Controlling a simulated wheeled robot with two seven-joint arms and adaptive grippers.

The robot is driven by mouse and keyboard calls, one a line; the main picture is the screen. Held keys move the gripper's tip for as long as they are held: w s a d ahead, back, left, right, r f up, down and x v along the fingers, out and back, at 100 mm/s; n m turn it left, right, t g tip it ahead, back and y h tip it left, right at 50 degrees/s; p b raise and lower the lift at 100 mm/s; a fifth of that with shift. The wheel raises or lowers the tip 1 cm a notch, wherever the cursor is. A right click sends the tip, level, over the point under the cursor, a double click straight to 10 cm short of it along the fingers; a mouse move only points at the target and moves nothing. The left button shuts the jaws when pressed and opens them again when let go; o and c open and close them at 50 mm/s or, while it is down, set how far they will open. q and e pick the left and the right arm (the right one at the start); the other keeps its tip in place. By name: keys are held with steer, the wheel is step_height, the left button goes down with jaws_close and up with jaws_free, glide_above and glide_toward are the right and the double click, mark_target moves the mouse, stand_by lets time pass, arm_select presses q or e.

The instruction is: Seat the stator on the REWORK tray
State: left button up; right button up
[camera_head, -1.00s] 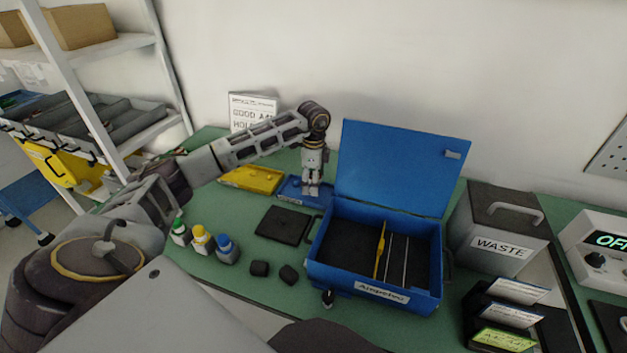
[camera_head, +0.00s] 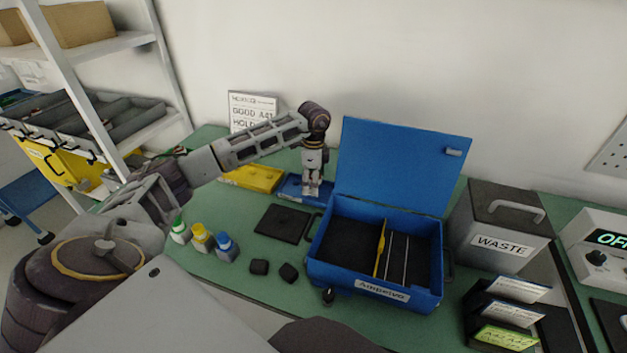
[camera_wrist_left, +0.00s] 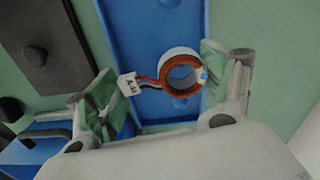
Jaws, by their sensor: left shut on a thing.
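The stator (camera_wrist_left: 181,72) is a ring with a white outer side and orange-brown windings. Coloured leads run from it to a small white tag (camera_wrist_left: 127,86). My left gripper (camera_head: 311,192) points down over the blue tray (camera_head: 290,184). In the left wrist view its green-padded fingers (camera_wrist_left: 160,88) stand on either side of the stator and tag, shut on the stator. The blue tray (camera_wrist_left: 150,22) lies beneath the stator; whether they touch is unclear. In the head view the gripper hides the stator. A yellow tray (camera_head: 255,178) lies left of the blue one. I cannot read the trays' labels.
An open blue case (camera_head: 372,290) with a raised lid stands close right of the gripper. A black plate (camera_head: 283,223), several small bottles (camera_head: 201,238) and two dark blocks (camera_head: 288,272) lie in front. A sign (camera_head: 252,112) stands behind; a waste bin (camera_head: 497,235) stands right.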

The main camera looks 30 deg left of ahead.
arm_select(q)
steer(key=shift+f, duration=0.55)
steer(key=shift+f, duration=0.5)
stand_by(0.8)
steer(key=o, duration=0.9)
steer(key=shift+r+p, duration=1.65)
steer(key=shift+r, duration=0.8)
steer(key=shift+r, duration=0.1)
steer(key=shift+o, duration=0.7)
